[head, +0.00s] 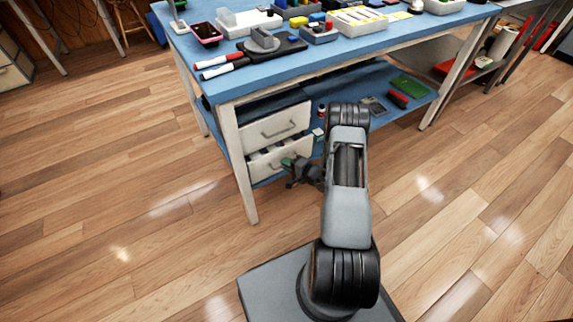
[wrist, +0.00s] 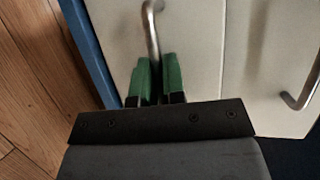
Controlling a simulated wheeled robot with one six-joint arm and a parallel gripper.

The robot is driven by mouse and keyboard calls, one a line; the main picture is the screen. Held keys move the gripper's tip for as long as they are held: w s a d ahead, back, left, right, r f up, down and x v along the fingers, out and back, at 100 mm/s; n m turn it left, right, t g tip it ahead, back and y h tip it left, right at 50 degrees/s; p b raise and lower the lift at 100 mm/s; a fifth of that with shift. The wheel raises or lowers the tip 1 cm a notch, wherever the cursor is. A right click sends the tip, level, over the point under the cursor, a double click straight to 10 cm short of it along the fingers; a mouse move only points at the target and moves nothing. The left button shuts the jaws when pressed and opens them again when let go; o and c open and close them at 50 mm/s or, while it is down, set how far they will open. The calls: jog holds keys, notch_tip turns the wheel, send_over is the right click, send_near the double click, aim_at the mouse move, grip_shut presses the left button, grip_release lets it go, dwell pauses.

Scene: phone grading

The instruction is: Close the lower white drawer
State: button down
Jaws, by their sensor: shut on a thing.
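The upper white drawer (head: 275,130) is just above; its front (wrist: 250,60) and handle (wrist: 303,92) show at the right of the wrist view. A table leg (head: 240,170) stands left of the drawers. The blue lower shelf (head: 385,110) holds small items. Wooden floor (head: 150,230) is clear.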

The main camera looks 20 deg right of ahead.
aim_at(283, 157)
jog(key=shift+w, duration=0.1)
jog(key=w, duration=0.2)
jog(key=w+b, duration=0.1)
jog(key=shift+w+a, duration=0.25)
jog(key=shift+w+r, duration=0.1)
jog(key=shift+w, duration=0.15)
jog(key=c, duration=1.5)
grip_release()
jog(key=shift+s+d+r+p, duration=0.15)
jog(key=shift+s+d+p, duration=0.1)
jog(key=shift+s+p, duration=0.15)
jog(key=p+v, duration=0.3)
jog(key=v, duration=1)
jog(key=shift+f, duration=0.2)
